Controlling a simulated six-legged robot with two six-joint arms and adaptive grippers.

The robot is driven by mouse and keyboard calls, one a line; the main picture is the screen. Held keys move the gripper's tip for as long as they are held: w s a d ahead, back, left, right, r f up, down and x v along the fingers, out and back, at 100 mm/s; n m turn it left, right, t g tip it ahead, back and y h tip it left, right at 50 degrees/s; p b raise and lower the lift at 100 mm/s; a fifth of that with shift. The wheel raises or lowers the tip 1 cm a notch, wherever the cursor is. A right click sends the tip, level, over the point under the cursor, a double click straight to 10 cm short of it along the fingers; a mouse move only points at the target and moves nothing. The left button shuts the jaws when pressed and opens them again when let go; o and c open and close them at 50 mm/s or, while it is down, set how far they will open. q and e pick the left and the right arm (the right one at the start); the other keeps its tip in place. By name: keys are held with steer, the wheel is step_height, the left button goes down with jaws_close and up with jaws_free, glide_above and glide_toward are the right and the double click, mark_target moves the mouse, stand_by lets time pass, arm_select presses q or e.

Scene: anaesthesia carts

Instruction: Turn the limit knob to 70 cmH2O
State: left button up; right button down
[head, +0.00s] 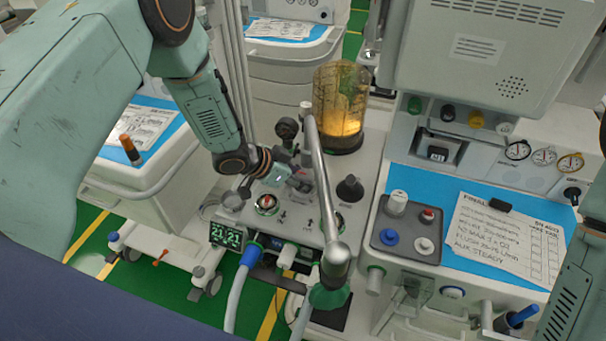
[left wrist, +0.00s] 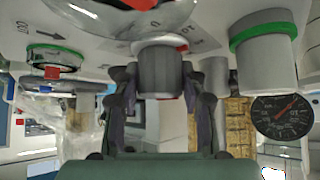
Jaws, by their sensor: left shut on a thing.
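My left gripper (head: 300,180) reaches down to the absorber unit's top panel, behind a grey pole. In the left wrist view its two fingers (left wrist: 160,95) are shut around a grey cylindrical knob (left wrist: 160,68), one on each side. The knob stands out from a pale panel with printed scale marks and a red mark beside it; I cannot read its setting. In the head view this knob is hidden by the gripper and the pole. My right arm shows at the lower right edge of the head view, but its gripper is out of view.
The grey pole (head: 322,180) stands close to the gripper. A dark round gauge (head: 287,128) is behind it, also in the left wrist view (left wrist: 283,116). A green-ringed dial (head: 266,204), a black knob (head: 349,188) and an amber canister (head: 340,105) are nearby. Hoses (head: 240,290) hang in front.

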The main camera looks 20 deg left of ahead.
arm_select(q)
steer(key=shift+w+a+r+m+g+h+p, duration=0.1)
steer(key=shift+w+m+g+h+p, duration=0.15)
steer(key=shift+m, duration=0.3)
steer(key=shift+r+m+g+h+p, duration=0.15)
steer(key=shift+m+g+h, duration=0.2)
steer(key=shift+m, duration=0.2)
steer(key=shift+m+g, duration=0.5)
steer(key=shift+m, duration=0.2)
steer(key=shift+f+m+g+h, duration=0.15)
steer(key=shift+m+g+h, duration=0.35)
steer(key=shift+m, duration=0.3)
steer(key=shift+w+f+m+g+b, duration=0.1)
steer(key=shift+m+g+b, duration=0.6)
steer(key=shift+m, duration=0.1)
steer(key=m+g+b, duration=0.5)
steer(key=m+b, duration=0.1)
steer(key=b, duration=0.4)
steer(key=shift+w+m, duration=0.1)
steer(key=shift+m, duration=0.3)
steer(key=shift+m+g+y+b, duration=0.5)
steer(key=shift+m+g+b, duration=0.3)
steer(key=shift+b, duration=0.75)
steer(key=shift+r, duration=0.2)
